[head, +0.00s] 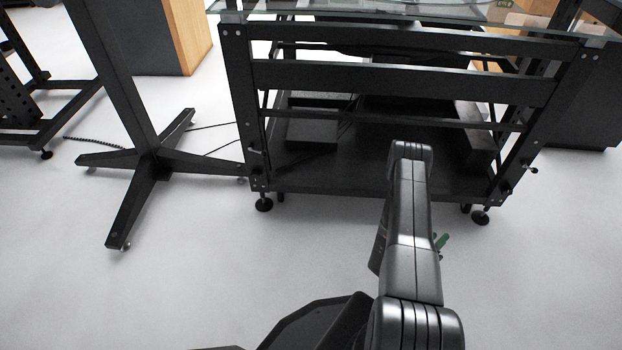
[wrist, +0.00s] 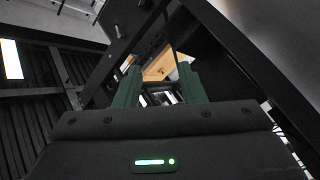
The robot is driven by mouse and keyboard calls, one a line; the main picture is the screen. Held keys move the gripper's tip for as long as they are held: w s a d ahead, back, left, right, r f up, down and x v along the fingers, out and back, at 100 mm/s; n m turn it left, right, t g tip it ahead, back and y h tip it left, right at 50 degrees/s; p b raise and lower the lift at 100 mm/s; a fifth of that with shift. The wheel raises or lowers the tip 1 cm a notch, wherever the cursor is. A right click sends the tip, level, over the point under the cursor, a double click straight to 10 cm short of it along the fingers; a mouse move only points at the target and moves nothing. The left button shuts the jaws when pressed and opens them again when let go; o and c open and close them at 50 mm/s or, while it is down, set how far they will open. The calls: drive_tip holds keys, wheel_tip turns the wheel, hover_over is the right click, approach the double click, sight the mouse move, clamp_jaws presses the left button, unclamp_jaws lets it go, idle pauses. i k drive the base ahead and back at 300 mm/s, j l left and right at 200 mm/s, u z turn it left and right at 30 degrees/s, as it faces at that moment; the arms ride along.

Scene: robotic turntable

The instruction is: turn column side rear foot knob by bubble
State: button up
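The black turntable frame (head: 400,75) stands ahead in the head view. Its round levelling feet show at the front left (head: 264,204) and front right (head: 480,217). Smaller feet behind are partly hidden. I cannot tell which foot the task names, and I cannot make out a bubble level. My gripper is mostly hidden behind my arm in the head view; a bit of green finger shows near the floor, right of the arm. In the wrist view its two green fingers (wrist: 158,80) are apart with nothing between them. Black beams lie beyond; no foot knob is clear there.
A black column stand (head: 148,160) with splayed legs stands left of the frame, with a thin cable on the floor. A wooden-sided cabinet (head: 188,35) is behind. The glass top (head: 480,15) overhangs the frame. The floor in front (head: 200,280) is clear.

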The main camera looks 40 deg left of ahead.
sight(255, 175)
drive_tip(key=j+u, duration=0.1)
drive_tip(key=u, duration=0.3)
drive_tip(key=j+u, duration=0.15)
drive_tip(key=u, duration=0.25)
drive_tip(key=j+u, duration=0.1)
drive_tip(key=u, duration=0.3)
drive_tip(key=j+u, duration=0.15)
drive_tip(key=u, duration=0.25)
drive_tip(key=i+j+u, duration=0.1)
drive_tip(key=j, duration=0.2)
